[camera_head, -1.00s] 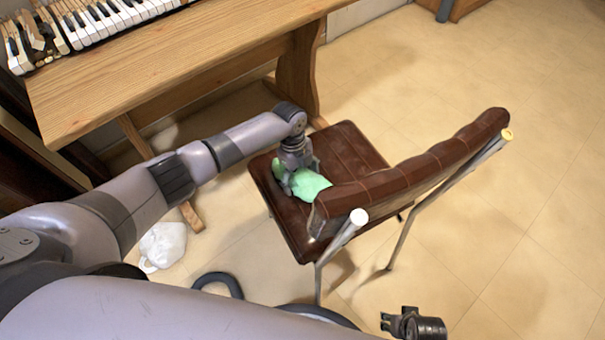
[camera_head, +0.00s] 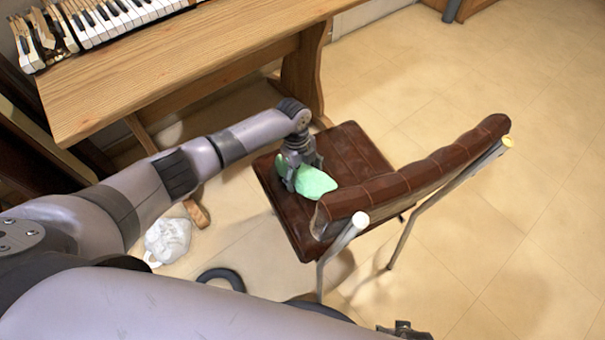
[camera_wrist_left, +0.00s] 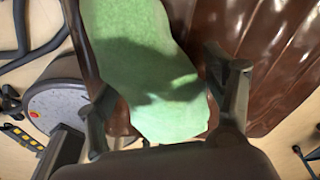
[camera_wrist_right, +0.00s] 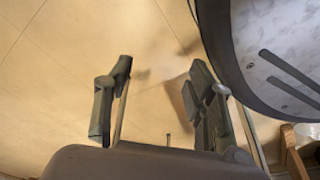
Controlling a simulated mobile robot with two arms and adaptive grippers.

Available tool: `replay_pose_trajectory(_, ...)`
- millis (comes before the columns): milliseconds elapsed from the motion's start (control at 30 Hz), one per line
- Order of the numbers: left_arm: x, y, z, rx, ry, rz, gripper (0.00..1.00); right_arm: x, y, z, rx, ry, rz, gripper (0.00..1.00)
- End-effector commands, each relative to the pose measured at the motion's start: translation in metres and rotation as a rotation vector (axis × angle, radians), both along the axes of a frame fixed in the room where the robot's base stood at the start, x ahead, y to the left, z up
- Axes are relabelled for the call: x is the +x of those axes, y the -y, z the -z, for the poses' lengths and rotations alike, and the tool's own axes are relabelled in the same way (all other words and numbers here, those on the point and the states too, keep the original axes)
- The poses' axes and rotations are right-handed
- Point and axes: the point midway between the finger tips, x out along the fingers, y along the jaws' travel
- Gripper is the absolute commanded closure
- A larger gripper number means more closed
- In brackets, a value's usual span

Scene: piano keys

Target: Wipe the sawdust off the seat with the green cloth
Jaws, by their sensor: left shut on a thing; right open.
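The green cloth (camera_head: 313,182) lies bunched on the brown padded seat (camera_head: 345,147) of the chair, near the backrest (camera_head: 420,175). My left gripper (camera_head: 299,180) points down over the seat and is shut on the cloth. In the left wrist view the cloth (camera_wrist_left: 150,70) hangs between the fingers, with the brown seat (camera_wrist_left: 285,60) beside it. I cannot make out sawdust on the seat in these views. My right gripper (camera_wrist_right: 160,105) is open and empty over the tiled floor. Only a bit of it shows at the bottom edge of the head view.
A wooden table (camera_head: 180,60) with piano keys (camera_head: 95,18) on it stands behind the seat at upper left. A white bag-like thing (camera_head: 168,240) lies on the floor left of the chair. The chair has metal legs (camera_head: 440,205). The floor (camera_head: 500,240) at right is clear.

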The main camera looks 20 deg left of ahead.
Motion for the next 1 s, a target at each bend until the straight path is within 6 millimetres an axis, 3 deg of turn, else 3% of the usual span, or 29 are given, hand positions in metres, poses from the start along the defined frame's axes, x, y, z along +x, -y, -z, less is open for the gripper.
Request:
replay_pose_trajectory(600, 0.0, 0.001, -0.021, -0.002, 0.001, 0.001, 0.65, -0.056, 0.012, 0.039, -0.014, -0.052, -0.013, 0.5)
replay_pose_trajectory(1000, 0.0, 0.001, -0.033, -0.002, 0.001, 0.001, 0.65, -0.09, 0.016, 0.055, -0.011, -0.067, -0.015, 0.5)
